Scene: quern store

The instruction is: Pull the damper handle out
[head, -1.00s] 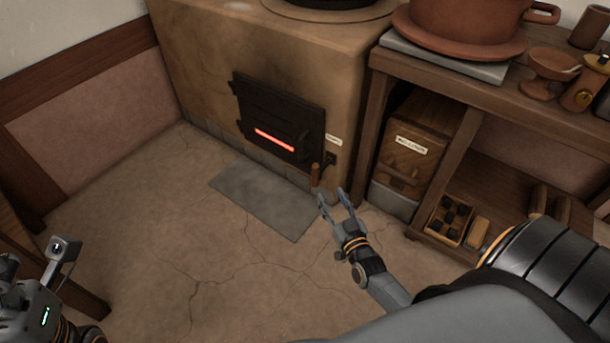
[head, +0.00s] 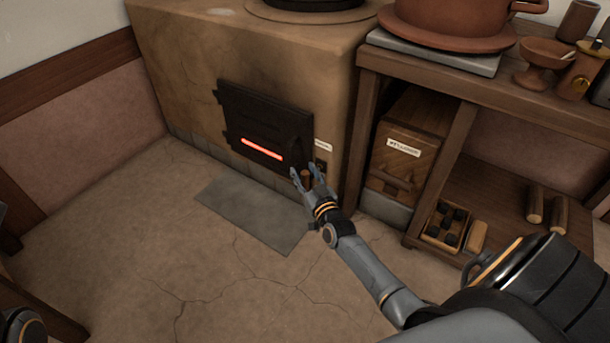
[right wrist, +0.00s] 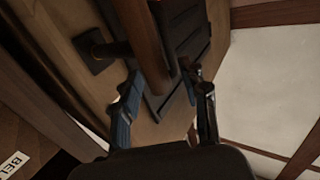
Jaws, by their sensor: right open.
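The damper handle (head: 306,179) is a wooden, rod-like grip low on the front of the clay stove (head: 180,70), right of the black fire door (head: 262,115). In the head view it shows between the fingers of my right gripper (head: 305,173), which is open. In the right wrist view the wooden handle (right wrist: 146,45) runs between the two spread fingers of the right gripper (right wrist: 161,78). A gap shows on the right finger's side; contact on the left side is unclear. Only a piece of my left arm shows at the lower left corner.
A wooden shelf unit (head: 455,140) stands right of the stove, with a labelled wooden box (head: 408,145) and a tray (head: 445,225) inside. A red glow shows in the fire door. A grey slab (head: 255,215) lies on the floor before the stove. The floor around it is clear.

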